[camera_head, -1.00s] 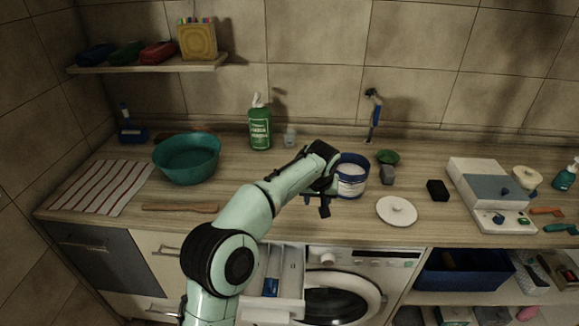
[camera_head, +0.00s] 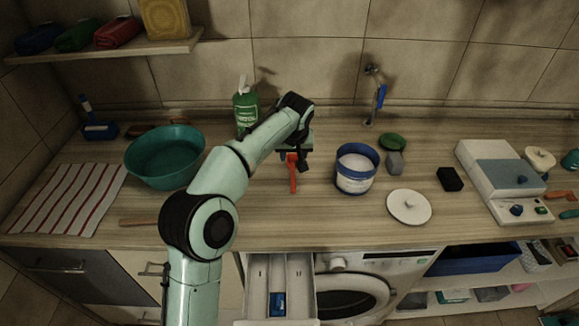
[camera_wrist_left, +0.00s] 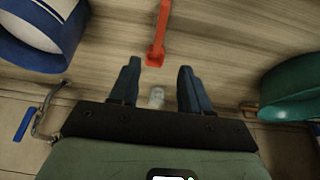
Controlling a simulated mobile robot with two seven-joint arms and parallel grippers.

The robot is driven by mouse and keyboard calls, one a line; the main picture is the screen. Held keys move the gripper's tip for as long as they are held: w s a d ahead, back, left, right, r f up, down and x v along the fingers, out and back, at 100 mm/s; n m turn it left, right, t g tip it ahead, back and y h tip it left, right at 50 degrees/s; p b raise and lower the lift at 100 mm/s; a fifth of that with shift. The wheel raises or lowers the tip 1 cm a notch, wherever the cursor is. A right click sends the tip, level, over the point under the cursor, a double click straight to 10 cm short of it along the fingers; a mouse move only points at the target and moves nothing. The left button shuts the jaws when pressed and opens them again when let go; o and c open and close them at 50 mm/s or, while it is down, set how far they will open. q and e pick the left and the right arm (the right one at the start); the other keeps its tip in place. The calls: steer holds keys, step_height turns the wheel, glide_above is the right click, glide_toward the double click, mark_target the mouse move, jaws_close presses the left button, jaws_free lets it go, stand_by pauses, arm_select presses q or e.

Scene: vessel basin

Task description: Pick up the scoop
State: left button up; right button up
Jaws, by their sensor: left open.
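A red long-handled thing (camera_head: 293,178), which looks like the scoop, lies on the wooden counter between the teal bowl and the blue-rimmed tub. Its far end is hidden under my left gripper (camera_head: 294,158) in the head view. In the left wrist view the red handle (camera_wrist_left: 161,28) runs down from the top edge and ends in a wider part just beyond the fingertips. My left gripper also shows there (camera_wrist_left: 157,72), open and empty, with its fingers on either side of the handle's line. I see no contact with it. My right gripper is not in view.
The tub (camera_head: 355,182) of white powder stands to the right, and the teal bowl (camera_head: 165,160) to the left. A green bottle (camera_head: 246,108) is behind the arm. A white lid (camera_head: 409,206) lies at right. An open drawer (camera_head: 300,285) is below the counter edge.

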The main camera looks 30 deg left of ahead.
mark_target(293, 174)
arm_select(q)
steer(key=x, duration=1.3)
steer(key=shift+d, duration=0.1)
steer(key=shift+s+r, duration=0.1)
steer(key=shift+f, duration=0.25)
jaws_close()
